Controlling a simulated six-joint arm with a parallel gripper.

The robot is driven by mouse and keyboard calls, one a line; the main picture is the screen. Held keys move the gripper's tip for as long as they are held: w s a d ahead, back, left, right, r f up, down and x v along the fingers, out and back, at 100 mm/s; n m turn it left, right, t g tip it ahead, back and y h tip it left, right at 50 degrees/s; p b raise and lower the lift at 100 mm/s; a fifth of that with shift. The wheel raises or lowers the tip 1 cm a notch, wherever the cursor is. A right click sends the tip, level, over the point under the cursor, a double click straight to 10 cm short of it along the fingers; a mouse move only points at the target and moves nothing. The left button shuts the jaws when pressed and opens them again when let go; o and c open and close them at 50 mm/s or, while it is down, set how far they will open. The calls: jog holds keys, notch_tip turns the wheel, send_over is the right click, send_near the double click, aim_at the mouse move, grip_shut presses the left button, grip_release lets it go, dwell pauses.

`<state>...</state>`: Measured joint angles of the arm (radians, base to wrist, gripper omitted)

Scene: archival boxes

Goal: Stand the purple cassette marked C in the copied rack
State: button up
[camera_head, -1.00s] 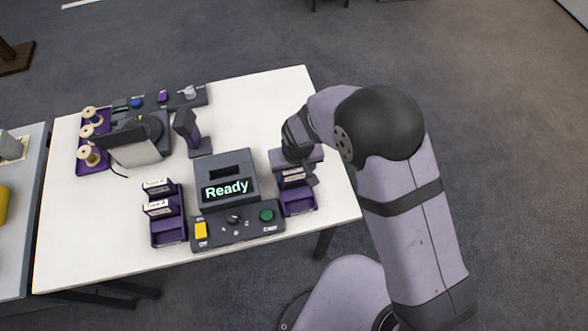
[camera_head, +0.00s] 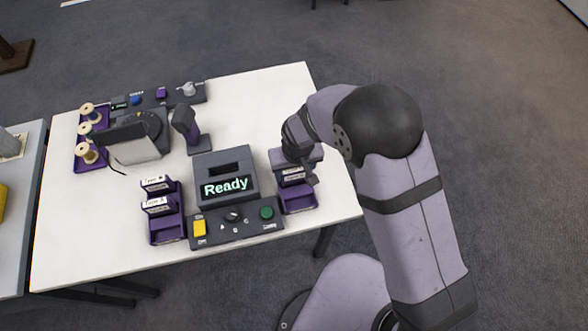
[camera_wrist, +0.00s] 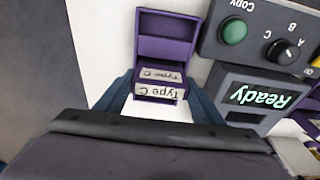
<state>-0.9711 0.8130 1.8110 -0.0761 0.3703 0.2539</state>
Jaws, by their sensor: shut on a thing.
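My gripper (camera_head: 300,172) is at the back of the purple rack (camera_head: 299,203) to the right of the machine. It is shut on a purple cassette marked Type C (camera_wrist: 155,91), with one finger on each side in the wrist view. The cassette is upright at the rack's back end; its lower part is hidden, so I cannot tell whether it is fully seated. Another cassette marked Type C (camera_wrist: 160,73) stands in the same rack, close beside the held one. The rack's other end (camera_wrist: 168,22) is empty.
The grey machine reading "Ready" (camera_head: 224,163) and its control panel, with green button (camera_head: 267,213), dial and yellow button (camera_head: 200,228), stand close left of the rack. Another purple rack (camera_head: 168,232) holds two labelled cassettes. A scanner-like stand (camera_head: 186,122) and spools (camera_head: 86,154) are farther left.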

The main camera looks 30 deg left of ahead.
jog(key=shift+f, duration=0.2)
jog(key=o, duration=1.3)
jog(key=shift+o, duration=0.2)
jog(key=shift+s+d+r+b, duration=0.15)
jog(key=shift+r+b, duration=0.25)
jog(key=shift+r, duration=0.8)
jog(key=shift+s+d+r+b, duration=0.1)
jog(key=shift+r+b, duration=0.35)
jog(key=shift+r, duration=0.8)
jog(key=shift+s+d+r+b, duration=0.15)
jog(key=shift+r+b, duration=0.25)
jog(key=shift+r, duration=0.8)
